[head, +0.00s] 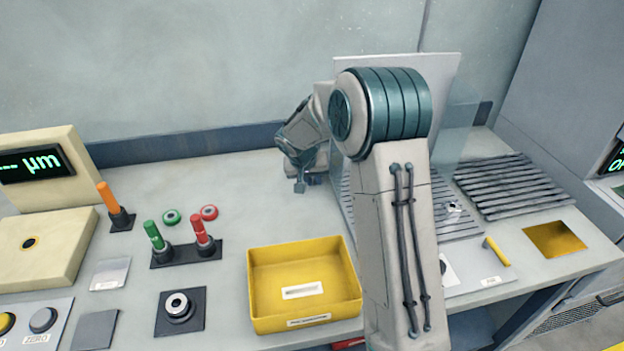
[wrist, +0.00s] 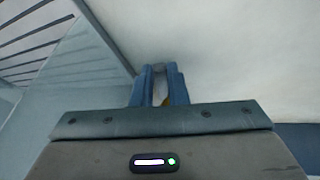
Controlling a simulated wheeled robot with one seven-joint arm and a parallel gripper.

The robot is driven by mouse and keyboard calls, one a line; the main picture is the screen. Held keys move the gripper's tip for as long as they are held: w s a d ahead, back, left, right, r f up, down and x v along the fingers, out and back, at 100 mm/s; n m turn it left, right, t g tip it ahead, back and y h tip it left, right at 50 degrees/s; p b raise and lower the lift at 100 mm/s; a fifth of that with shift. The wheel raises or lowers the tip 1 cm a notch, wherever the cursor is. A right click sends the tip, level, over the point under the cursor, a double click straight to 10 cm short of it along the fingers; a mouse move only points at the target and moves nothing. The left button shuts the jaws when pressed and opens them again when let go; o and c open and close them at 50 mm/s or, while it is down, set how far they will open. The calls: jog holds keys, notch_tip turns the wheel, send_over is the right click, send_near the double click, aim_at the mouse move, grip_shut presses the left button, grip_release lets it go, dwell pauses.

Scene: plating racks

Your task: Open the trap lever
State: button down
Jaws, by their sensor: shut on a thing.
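My gripper (head: 300,186) is low over the back of the bench, left of the clear panel, partly hidden by my own arm in the head view. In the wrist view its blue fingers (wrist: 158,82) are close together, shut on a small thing. A sliver of yellow-brown shows between them, but I cannot tell whether it is the trap lever. A short yellow handle (head: 496,251) lies by a small label at the right of the bench, on the other side of the panel from my gripper. I cannot tell whether that is the trap lever.
The clear panel (head: 458,130) stands upright close beside my gripper. Slatted racks (head: 512,185) lie to its right. A yellow tray (head: 258,318) is at the front. Orange, green and red handles (head: 154,236) stand at the left. The back left of the bench is clear.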

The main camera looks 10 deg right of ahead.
jog(key=shift+s+d+n+t+y+b, duration=0.15)
jog(key=shift+d+n+t+y+b, duration=0.3)
jog(key=shift+n, duration=0.45)
jog(key=shift+d, duration=0.1)
jog(key=c, duration=1.4)
grip_release()
jog(key=shift+c, duration=0.2)
jog(key=b+v, duration=0.1)
jog(key=v, duration=1.3)
jog(key=shift+w, duration=0.2)
